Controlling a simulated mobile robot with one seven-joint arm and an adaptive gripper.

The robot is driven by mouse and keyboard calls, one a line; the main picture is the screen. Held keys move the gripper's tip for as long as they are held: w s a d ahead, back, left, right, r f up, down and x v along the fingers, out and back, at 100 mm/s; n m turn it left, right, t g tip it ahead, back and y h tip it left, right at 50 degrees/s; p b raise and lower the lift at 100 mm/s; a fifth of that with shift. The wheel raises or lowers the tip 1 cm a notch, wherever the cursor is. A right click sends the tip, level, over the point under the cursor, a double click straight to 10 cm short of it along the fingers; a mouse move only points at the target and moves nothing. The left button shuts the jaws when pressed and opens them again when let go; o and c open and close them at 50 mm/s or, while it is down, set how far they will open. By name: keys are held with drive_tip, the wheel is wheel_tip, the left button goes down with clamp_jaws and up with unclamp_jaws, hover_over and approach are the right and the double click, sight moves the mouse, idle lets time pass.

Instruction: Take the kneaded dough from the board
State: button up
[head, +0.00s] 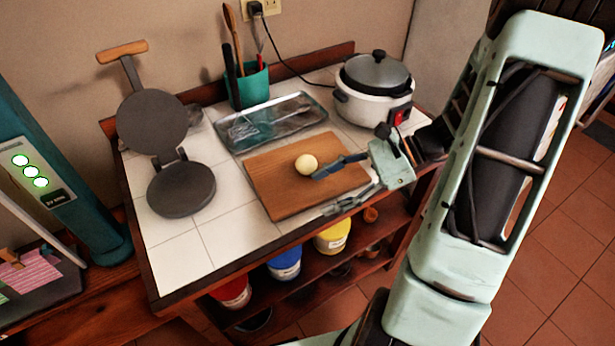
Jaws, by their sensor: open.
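The dough (306,165) is a small pale yellow ball. It rests on the wooden cutting board (274,194), a little above its middle in the head view. My gripper (320,192) is open, with its two fingers spread apart and pointing left. The upper finger's tip is close to the right side of the dough; I cannot tell whether it touches. The lower finger's tip is by the board's lower right edge. Nothing is between the fingers. My pale green arm reaches in from the right.
An open round press (181,190) stands on the tiled counter at left. A metal tray (232,140) with utensils lies behind the board, near a teal utensil holder (250,86). A white cooker (370,105) stands at back right. Tiles at front left are clear.

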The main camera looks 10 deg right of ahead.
sight(312, 171)
drive_tip(key=d+m+t, duration=0.2)
drive_tip(key=w+d+m+t+b, duration=0.1)
drive_tip(key=d+m+t, duration=0.1)
drive_tip(key=m+t, duration=0.1)
drive_tip(key=w+d+m+t+b, duration=0.1)
drive_tip(key=d+m+t, duration=0.2)
drive_tip(key=shift+w+d+f+y, duration=0.1)
drive_tip(key=shift+w+f+y, duration=0.15)
drive_tip(key=shift+y, duration=0.05)
drive_tip(key=shift+w+a, duration=0.2)
drive_tip(key=shift+w, duration=0.05)
drive_tip(key=x, duration=0.4)
drive_tip(key=shift+w+a, duration=0.2)
drive_tip(key=shift+a+r+x, duration=0.1)
drive_tip(key=shift+r+x, duration=0.1)
drive_tip(key=shift+x, duration=1.2)
drive_tip(key=shift+a+r+x, duration=0.1)
drive_tip(key=shift+r+x, duration=0.05)
drive_tip(key=shift+x, duration=1.2)
drive_tip(key=shift+s, duration=0.1)
drive_tip(key=shift+c, duration=0.4)
drive_tip(key=c, duration=1.1)
drive_tip(key=shift+r, duration=0.1)
